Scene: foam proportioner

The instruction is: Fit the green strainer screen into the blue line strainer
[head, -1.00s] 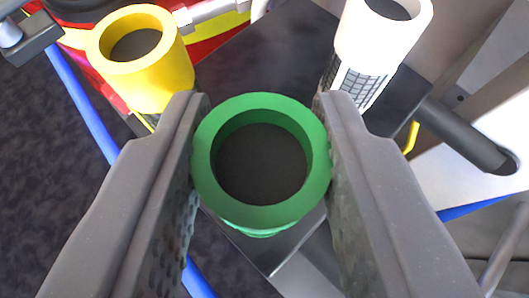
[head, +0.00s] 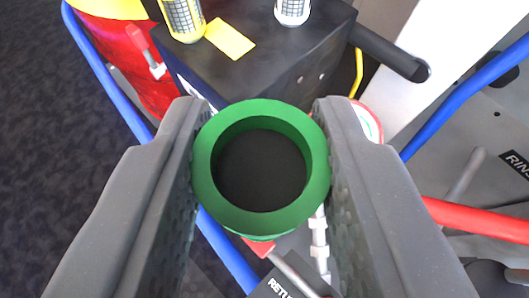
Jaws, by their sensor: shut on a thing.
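My gripper (head: 260,168) is shut on the green strainer screen (head: 207,180). The screen is seen from above as a thick green ring with a dark opening, held between the two grey fingers. It is now clear of the dark box, in front of its near edge. I cannot make out the blue line strainer; the screen and fingers hide what lies straight below.
A dark box (head: 285,70) holds a yellow screen (head: 183,18), a white screen (head: 292,10) and a yellow tag (head: 230,38). A blue hose (head: 100,95) runs at left. A blue pipe (head: 470,90) and red pipe (head: 480,218) lie at right. A red-rimmed white round part (head: 368,122) shows behind the right finger.

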